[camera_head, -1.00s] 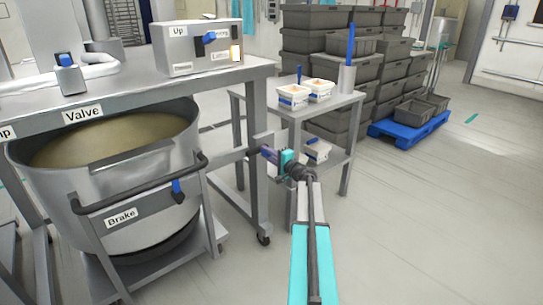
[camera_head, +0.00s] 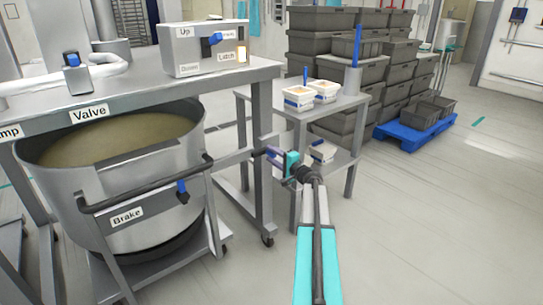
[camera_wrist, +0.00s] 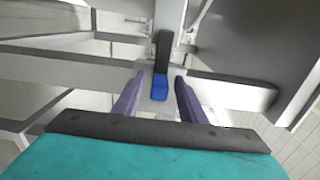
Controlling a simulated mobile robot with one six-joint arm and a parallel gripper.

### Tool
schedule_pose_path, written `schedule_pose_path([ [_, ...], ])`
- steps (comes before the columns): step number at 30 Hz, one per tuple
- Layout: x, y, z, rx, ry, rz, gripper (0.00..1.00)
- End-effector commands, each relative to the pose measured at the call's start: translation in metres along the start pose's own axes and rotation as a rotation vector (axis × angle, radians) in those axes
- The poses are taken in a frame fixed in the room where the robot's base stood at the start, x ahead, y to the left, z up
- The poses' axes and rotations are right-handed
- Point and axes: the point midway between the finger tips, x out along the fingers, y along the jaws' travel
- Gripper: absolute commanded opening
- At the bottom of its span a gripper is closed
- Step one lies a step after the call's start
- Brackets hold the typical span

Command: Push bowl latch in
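In the wrist view a black lever with a blue end (camera_wrist: 160,86), which looks like the bowl latch, sits on a grey frame bar. My gripper (camera_wrist: 158,98) is open, with one purple finger on each side of the blue end and visible gaps beside it. In the head view my gripper (camera_head: 272,152) is beside the leg of the metal frame, right of the big steel bowl (camera_head: 75,190). The latch cannot be made out there.
The bowl's trolley has a dark handle rail (camera_head: 140,185) and a blue-tipped brake lever (camera_head: 182,190). A small table (camera_head: 290,107) with white tubs stands behind my gripper. Grey crates (camera_head: 390,70) are stacked farther back. The floor on the right is clear.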

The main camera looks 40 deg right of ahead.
Motion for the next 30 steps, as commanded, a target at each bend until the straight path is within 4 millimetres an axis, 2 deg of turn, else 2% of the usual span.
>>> schedule_pose_path([
  [8, -0.030, 0.000, 0.001, 0.000, 0.001, 0.000, 0.38],
  [24, -0.106, 0.000, 0.002, 0.000, 0.000, 0.001, 0.38],
  [30, -0.126, 0.000, 0.002, 0.000, -0.001, 0.001, 0.38],
])
